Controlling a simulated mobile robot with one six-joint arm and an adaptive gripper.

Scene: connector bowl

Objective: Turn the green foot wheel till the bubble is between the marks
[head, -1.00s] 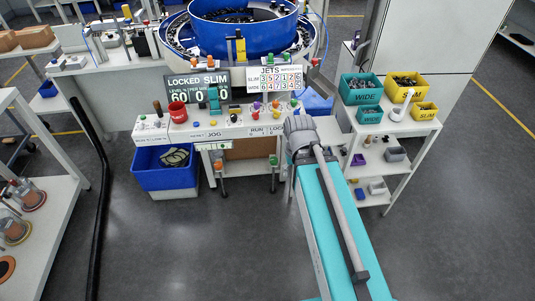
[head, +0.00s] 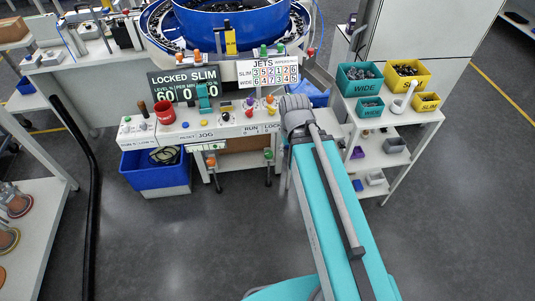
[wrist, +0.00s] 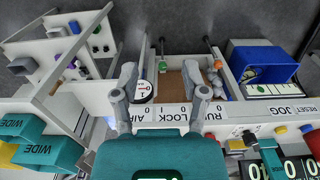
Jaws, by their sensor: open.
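The green foot wheel (head: 268,155) is on the right front leg under the machine's control bench. In the wrist view it is a small green piece (wrist: 163,67) on a thin leg, seen beyond and between my fingers. My gripper (wrist: 160,75) is open and empty, apart from the wheel. In the head view my arm end (head: 298,112) is at the right end of the bench, and the fingers are hidden. An orange foot wheel (head: 211,161) is on the left leg. I cannot make out the bubble or its marks in either view.
A blue bin (head: 155,178) stands left of the legs. A white shelf cart (head: 425,117) with teal and yellow bins is close to the right of my arm. The floor in front is clear.

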